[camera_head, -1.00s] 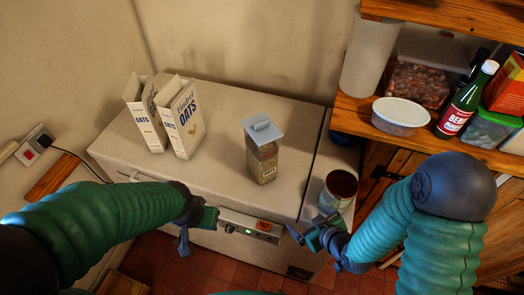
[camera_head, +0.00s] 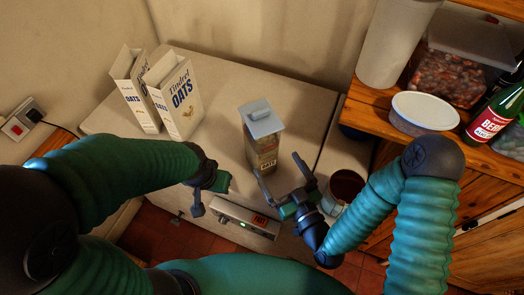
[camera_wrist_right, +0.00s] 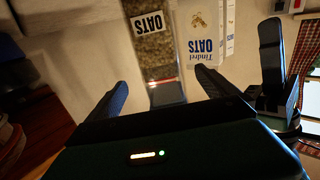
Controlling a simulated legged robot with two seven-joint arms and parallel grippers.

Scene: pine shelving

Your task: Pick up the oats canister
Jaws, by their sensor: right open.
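The oats canister (camera_head: 263,152) is a clear, squarish container with a blue-grey lid and oats inside. It stands upright on the pale chest top. In the right wrist view, the canister (camera_wrist_right: 155,50) with its OATS label appears upside down, ahead of the fingers. My right gripper (camera_head: 283,174) is open and empty, just to the near right of the canister; I see no clear contact. The right wrist view shows its two fingers (camera_wrist_right: 165,92) spread on either side of the canister's line. My left gripper (camera_head: 209,192) is open and empty, near the chest's front edge, left of the canister.
Two Tindrel oats cartons (camera_head: 178,100) stand on the chest's back left. A dark-topped tin (camera_head: 342,190) is right of my right gripper. A wooden shelf (camera_head: 372,107) at right holds a white-lidded tub (camera_head: 425,112) and a green bottle (camera_head: 492,118). The chest top (camera_head: 220,130) between cartons and canister is clear.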

